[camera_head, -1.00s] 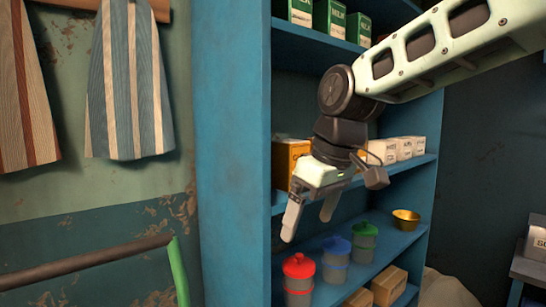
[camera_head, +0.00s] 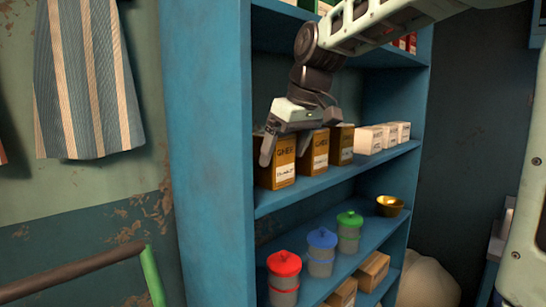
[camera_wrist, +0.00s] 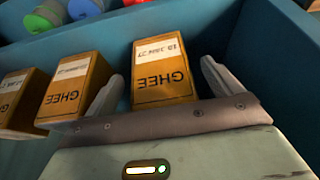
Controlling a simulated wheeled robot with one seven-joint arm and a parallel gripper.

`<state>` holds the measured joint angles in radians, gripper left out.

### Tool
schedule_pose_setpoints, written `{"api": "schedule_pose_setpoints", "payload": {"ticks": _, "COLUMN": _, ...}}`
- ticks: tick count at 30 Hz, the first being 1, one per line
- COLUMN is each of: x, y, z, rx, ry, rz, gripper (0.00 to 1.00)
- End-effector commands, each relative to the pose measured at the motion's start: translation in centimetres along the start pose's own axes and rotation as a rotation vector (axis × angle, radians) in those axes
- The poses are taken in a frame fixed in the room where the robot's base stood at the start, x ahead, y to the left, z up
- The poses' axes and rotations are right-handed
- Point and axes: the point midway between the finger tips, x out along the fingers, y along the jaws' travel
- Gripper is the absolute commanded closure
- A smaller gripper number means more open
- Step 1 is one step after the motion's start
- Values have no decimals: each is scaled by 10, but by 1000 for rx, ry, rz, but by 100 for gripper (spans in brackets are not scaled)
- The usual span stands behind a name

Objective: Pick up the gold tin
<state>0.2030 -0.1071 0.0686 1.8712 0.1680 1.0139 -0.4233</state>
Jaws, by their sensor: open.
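Three gold tins labelled GHEE stand in a row on the middle shelf. The leftmost gold tin (camera_head: 276,172) is closest to my gripper; the second (camera_head: 313,158) and third (camera_head: 341,147) stand to its right. My gripper (camera_head: 287,150) is open at the leftmost tin's upper part, with a finger on either side of it in the picture. In the wrist view, this tin (camera_wrist: 163,70) shows between the open fingertips (camera_wrist: 160,75), its label upside down. I cannot tell whether the fingers touch it. The other tins (camera_wrist: 75,92) are left of the fingers there.
White boxes (camera_head: 370,141) stand right of the tins. The blue shelf side wall (camera_head: 207,170) is close on the left.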

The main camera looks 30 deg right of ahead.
Motion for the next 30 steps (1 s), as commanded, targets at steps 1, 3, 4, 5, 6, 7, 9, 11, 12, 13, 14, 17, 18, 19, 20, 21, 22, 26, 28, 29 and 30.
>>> {"api": "schedule_pose_setpoints", "payload": {"ticks": 1, "x": 2, "y": 0, "z": -9, "rx": -2, "ry": -2, "rz": -2, "gripper": 9}}
{"api": "schedule_pose_setpoints", "payload": {"ticks": 3, "x": 7, "y": 0, "z": -20, "rx": -1, "ry": -3, "rz": -1, "gripper": 9}}
{"api": "schedule_pose_setpoints", "payload": {"ticks": 4, "x": 8, "y": 0, "z": -25, "rx": -2, "ry": -2, "rz": -1, "gripper": 9}}
{"api": "schedule_pose_setpoints", "payload": {"ticks": 5, "x": 10, "y": 0, "z": -29, "rx": -2, "ry": -2, "rz": -1, "gripper": 9}}
{"api": "schedule_pose_setpoints", "payload": {"ticks": 6, "x": 13, "y": 0, "z": -34, "rx": -2, "ry": -2, "rz": -2, "gripper": 9}}
{"api": "schedule_pose_setpoints", "payload": {"ticks": 7, "x": 14, "y": 0, "z": -38, "rx": -1, "ry": -1, "rz": -2, "gripper": 9}}
{"api": "schedule_pose_setpoints", "payload": {"ticks": 9, "x": 21, "y": 0, "z": -36, "rx": 1, "ry": -3, "rz": -2, "gripper": 9}}
{"api": "schedule_pose_setpoints", "payload": {"ticks": 11, "x": 25, "y": 0, "z": -36, "rx": 1, "ry": -1, "rz": -1, "gripper": 9}}
{"api": "schedule_pose_setpoints", "payload": {"ticks": 12, "x": 26, "y": 0, "z": -36, "rx": 0, "ry": 0, "rz": 0, "gripper": 9}}
{"api": "schedule_pose_setpoints", "payload": {"ticks": 13, "x": 26, "y": 0, "z": -36, "rx": 0, "ry": 1, "rz": 0, "gripper": 9}}
{"api": "schedule_pose_setpoints", "payload": {"ticks": 14, "x": 27, "y": 0, "z": -36, "rx": 0, "ry": 1, "rz": 0, "gripper": 9}}
{"api": "schedule_pose_setpoints", "payload": {"ticks": 17, "x": 27, "y": 0, "z": -36, "rx": 0, "ry": 1, "rz": 0, "gripper": 9}}
{"api": "schedule_pose_setpoints", "payload": {"ticks": 18, "x": 27, "y": 0, "z": -36, "rx": 0, "ry": 1, "rz": 0, "gripper": 9}}
{"api": "schedule_pose_setpoints", "payload": {"ticks": 19, "x": 27, "y": 0, "z": -36, "rx": 0, "ry": 1, "rz": 0, "gripper": 17}}
{"api": "schedule_pose_setpoints", "payload": {"ticks": 20, "x": 27, "y": 0, "z": -36, "rx": 0, "ry": 1, "rz": 0, "gripper": 26}}
{"api": "schedule_pose_setpoints", "payload": {"ticks": 21, "x": 27, "y": 0, "z": -36, "rx": 0, "ry": 1, "rz": 0, "gripper": 37}}
{"api": "schedule_pose_setpoints", "payload": {"ticks": 22, "x": 27, "y": 0, "z": -36, "rx": 0, "ry": 1, "rz": 0, "gripper": 45}}
{"api": "schedule_pose_setpoints", "payload": {"ticks": 26, "x": 26, "y": 0, "z": -36, "rx": 0, "ry": 3, "rz": 1, "gripper": 75}}
{"api": "schedule_pose_setpoints", "payload": {"ticks": 28, "x": 26, "y": 0, "z": -36, "rx": 0, "ry": 3, "rz": 1, "gripper": 75}}
{"api": "schedule_pose_setpoints", "payload": {"ticks": 29, "x": 26, "y": 0, "z": -36, "rx": 0, "ry": 3, "rz": 1, "gripper": 75}}
{"api": "schedule_pose_setpoints", "payload": {"ticks": 30, "x": 26, "y": 0, "z": -36, "rx": 0, "ry": 3, "rz": 1, "gripper": 75}}
